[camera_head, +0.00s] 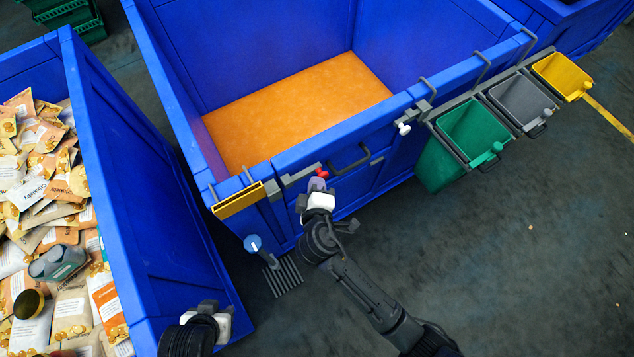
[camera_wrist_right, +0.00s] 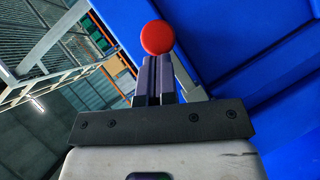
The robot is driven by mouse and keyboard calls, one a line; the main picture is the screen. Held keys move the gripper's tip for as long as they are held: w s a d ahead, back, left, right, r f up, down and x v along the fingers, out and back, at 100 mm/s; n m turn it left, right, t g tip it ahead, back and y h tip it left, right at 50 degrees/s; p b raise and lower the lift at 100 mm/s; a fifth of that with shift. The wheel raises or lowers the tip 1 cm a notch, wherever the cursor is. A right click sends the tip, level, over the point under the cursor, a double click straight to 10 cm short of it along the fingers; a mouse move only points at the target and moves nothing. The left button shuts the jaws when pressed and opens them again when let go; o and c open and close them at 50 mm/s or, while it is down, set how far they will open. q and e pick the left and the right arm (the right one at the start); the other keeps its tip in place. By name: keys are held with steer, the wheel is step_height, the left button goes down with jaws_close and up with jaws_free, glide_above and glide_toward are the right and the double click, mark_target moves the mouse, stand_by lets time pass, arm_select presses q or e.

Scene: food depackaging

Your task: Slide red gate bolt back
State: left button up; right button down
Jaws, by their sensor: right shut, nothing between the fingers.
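The red gate bolt knob (camera_head: 322,173) sits on the grey bolt bar (camera_head: 298,177) at the top front edge of the blue bin. In the right wrist view the round red knob (camera_wrist_right: 157,37) shows just beyond my fingertips. My right gripper (camera_head: 317,186) is shut and empty, its fingers pointing at the knob; in the right wrist view its fingers (camera_wrist_right: 155,75) lie side by side. I cannot tell whether they touch the knob. My left gripper (camera_head: 222,322) is at the bottom of the head view, beside the left bin; its fingers are not clear.
The blue bin (camera_head: 290,155) has an orange floor (camera_head: 300,105) and a dark handle (camera_head: 350,162). Small green (camera_head: 440,165), grey (camera_head: 520,100) and yellow (camera_head: 562,75) bins hang at right. A left blue bin (camera_head: 105,180) holds many snack packets. Open floor lies at lower right.

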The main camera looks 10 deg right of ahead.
arm_select(q)
steer(key=r+p, duration=0.1)
steer(key=a+r+p, duration=0.1)
steer(key=r, duration=0.1)
steer(key=shift+s+p, duration=0.2)
steer(key=shift+p, duration=0.1)
arm_select(e)
steer(key=a+v, duration=0.2)
steer(key=v, duration=1)
steer(key=shift+a+r, duration=0.2)
steer(key=shift+r, duration=0.25)
arm_select(q)
steer(key=shift+r, duration=0.1)
